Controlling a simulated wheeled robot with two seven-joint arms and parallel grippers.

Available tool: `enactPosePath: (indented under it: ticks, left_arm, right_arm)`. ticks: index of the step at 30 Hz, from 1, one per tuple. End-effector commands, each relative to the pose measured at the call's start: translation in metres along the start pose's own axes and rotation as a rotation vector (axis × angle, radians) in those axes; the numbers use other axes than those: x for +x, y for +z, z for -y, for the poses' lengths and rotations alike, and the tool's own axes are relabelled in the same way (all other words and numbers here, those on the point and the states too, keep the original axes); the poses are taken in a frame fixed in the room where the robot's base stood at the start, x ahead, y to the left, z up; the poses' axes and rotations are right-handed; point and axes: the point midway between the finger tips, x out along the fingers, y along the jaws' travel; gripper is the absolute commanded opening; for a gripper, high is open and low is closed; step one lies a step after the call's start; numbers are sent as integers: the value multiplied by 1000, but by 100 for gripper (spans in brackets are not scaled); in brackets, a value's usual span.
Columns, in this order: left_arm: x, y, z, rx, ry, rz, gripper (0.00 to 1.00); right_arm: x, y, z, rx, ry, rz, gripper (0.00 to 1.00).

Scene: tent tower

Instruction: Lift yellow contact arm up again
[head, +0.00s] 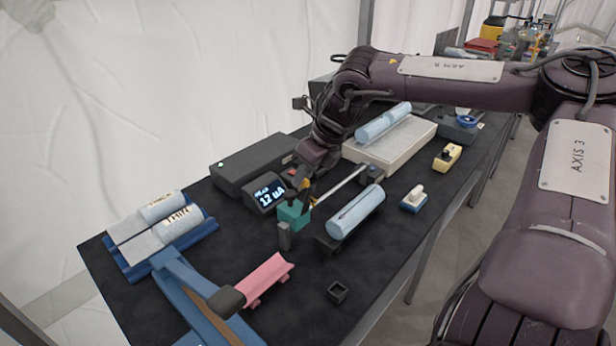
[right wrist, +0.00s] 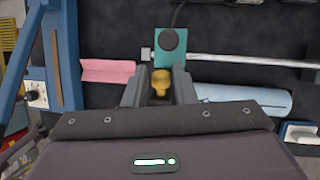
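The yellow contact arm (right wrist: 160,82) shows as a small yellow knob between the fingers of my right gripper (right wrist: 160,88) in the right wrist view. The fingers are close on both sides of it and appear shut on it. A teal block (right wrist: 171,46) with a dark round knob lies just beyond the fingertips; a metal rod runs right from it. In the head view, my right gripper (head: 300,188) is right above the teal block (head: 293,214), and the contact arm is mostly hidden there. My left gripper is not in view.
A meter (head: 266,194) reading 12 uA stands close left of my right gripper. A light-blue roll (head: 356,211) lies on a dark stand to the right. A pink cradle (head: 266,278) and small dark square cup (head: 337,292) are in front. Bare black mat (head: 300,320) lies near the front edge.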

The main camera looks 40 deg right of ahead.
Motion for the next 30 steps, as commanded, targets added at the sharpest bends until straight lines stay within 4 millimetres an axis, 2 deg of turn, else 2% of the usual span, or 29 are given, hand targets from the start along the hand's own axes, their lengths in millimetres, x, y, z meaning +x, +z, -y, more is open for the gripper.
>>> enactPosePath:
  ticks: [1, 3, 14, 27, 30]
  left_arm:
    - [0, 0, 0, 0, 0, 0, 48]
    - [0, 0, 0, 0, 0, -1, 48]
    - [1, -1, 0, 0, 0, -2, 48]
    - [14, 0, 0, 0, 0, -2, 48]
    - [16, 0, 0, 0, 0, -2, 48]
  right_arm:
    - [0, 0, 0, 0, 0, 0, 31]
    - [0, -1, 0, 1, 0, -3, 40]
    - [-3, -2, 0, 2, 0, -5, 41]
    - [-64, 0, 0, 0, -1, -5, 41]
    - [-72, 0, 0, 0, -1, -5, 41]
